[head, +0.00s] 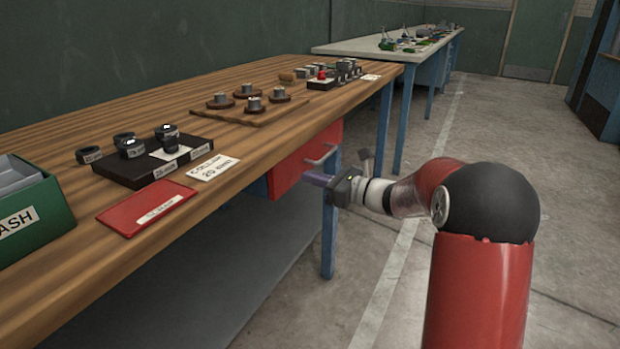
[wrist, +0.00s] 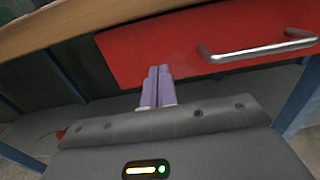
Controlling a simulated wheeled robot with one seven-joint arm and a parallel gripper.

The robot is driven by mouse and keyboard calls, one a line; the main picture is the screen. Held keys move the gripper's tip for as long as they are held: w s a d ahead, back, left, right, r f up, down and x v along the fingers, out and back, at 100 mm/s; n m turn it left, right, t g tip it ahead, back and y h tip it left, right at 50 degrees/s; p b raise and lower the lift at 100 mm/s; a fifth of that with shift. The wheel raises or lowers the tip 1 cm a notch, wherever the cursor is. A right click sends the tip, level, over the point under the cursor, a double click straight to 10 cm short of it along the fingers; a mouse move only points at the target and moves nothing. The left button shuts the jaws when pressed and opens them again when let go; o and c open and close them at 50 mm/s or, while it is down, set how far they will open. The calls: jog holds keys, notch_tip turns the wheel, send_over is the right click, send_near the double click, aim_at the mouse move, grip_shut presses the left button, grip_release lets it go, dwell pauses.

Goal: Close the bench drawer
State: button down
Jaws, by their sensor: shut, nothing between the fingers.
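The red bench drawer (head: 290,170) sits under the wooden bench top and stands out from the bench's front. Its metal bar handle (head: 321,155) is on the front face. In the wrist view the red drawer front (wrist: 150,45) fills the upper middle, with the handle (wrist: 258,51) to the right. My gripper (head: 312,178) is just in front of the drawer, below the handle in the head view. Its purple fingers (wrist: 157,88) are together and empty, pointing at the lower part of the drawer front, left of the handle. Whether the fingertips touch it I cannot tell.
The wooden bench (head: 150,105) carries a black block with rings (head: 150,160), a green box (head: 35,215), a red card (head: 146,207) and several round parts. A blue bench leg (head: 329,240) stands below my gripper. Open floor (head: 560,270) lies to the right.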

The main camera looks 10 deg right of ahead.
jog(key=v, duration=1.1)
jog(key=s+a+f+n+g+h, duration=0.1)
jog(key=s+a+n+g+h, duration=0.35)
jog(key=s, duration=0.45)
jog(key=s+a+f+n+g+h, duration=0.1)
jog(key=s+a+n+g, duration=0.2)
jog(key=s+a+n, duration=0.45)
jog(key=s+d+f+n+t+h, duration=0.1)
jog(key=s+d+n+h, duration=0.3)
jog(key=s+n, duration=0.2)
jog(key=s+d+f+n+t+h, duration=0.1)
jog(key=s+d+n+h, duration=0.3)
jog(key=s+n, duration=0.3)
jog(key=shift+s+f+h+b, duration=0.3)
jog(key=shift+s+h+b, duration=0.2)
jog(key=shift+s, duration=0.5)
jog(key=shift+d+t, duration=0.15)
jog(key=shift+t, duration=0.1)
